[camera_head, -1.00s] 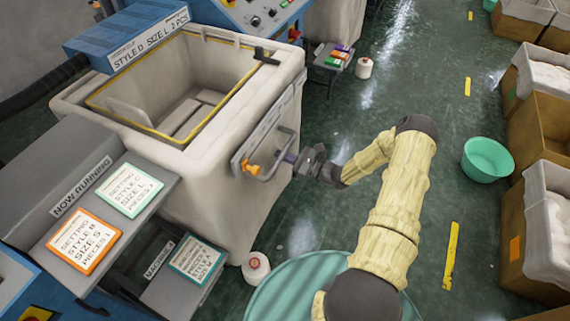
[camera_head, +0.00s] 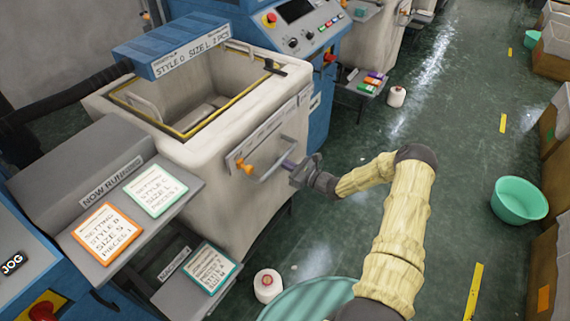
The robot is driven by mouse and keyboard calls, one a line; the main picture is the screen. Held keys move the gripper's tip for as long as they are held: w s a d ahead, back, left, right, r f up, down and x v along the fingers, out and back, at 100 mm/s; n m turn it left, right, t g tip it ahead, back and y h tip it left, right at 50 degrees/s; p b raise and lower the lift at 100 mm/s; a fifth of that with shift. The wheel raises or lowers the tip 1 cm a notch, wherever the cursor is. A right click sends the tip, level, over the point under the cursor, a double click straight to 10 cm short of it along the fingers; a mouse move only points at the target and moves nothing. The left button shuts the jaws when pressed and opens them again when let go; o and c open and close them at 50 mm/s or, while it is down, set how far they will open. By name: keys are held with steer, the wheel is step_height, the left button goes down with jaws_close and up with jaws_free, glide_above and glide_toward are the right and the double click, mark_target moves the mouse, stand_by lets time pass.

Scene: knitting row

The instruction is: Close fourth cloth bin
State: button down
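The cloth bin (camera_head: 236,134) is a large cream box with a yellow-edged opening, standing partly out from under a blue machine part labelled "STYLE D SIZE L 2 PCS" (camera_head: 180,55). Its opening is still visible and its inside looks mostly empty. A metal bar handle (camera_head: 262,178) with an orange knob at its left end sticks out from the bin's front panel. My gripper (camera_head: 299,172) is at the right part of this handle, beside a purple section, and appears to touch it. Its fingertips are too small and overlapped to show whether they are closed on the bar.
A grey shelf with orange and green setting cards (camera_head: 106,233) stands left of the bin. A white yarn cone (camera_head: 267,285) is on the floor below my arm, another (camera_head: 396,96) farther back. A green basin (camera_head: 519,200) is at right. The aisle floor between is clear.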

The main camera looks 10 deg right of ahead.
steer(key=shift+w+a+r, duration=0.2)
steer(key=shift+w+r, duration=0.05)
steer(key=shift+r, duration=0.05)
steer(key=v, duration=1.4)
steer(key=shift+s+d+f+p, duration=0.15)
steer(key=shift+s+f+p, duration=0.15)
steer(key=shift+p, duration=0.1)
steer(key=shift+r, duration=0.1)
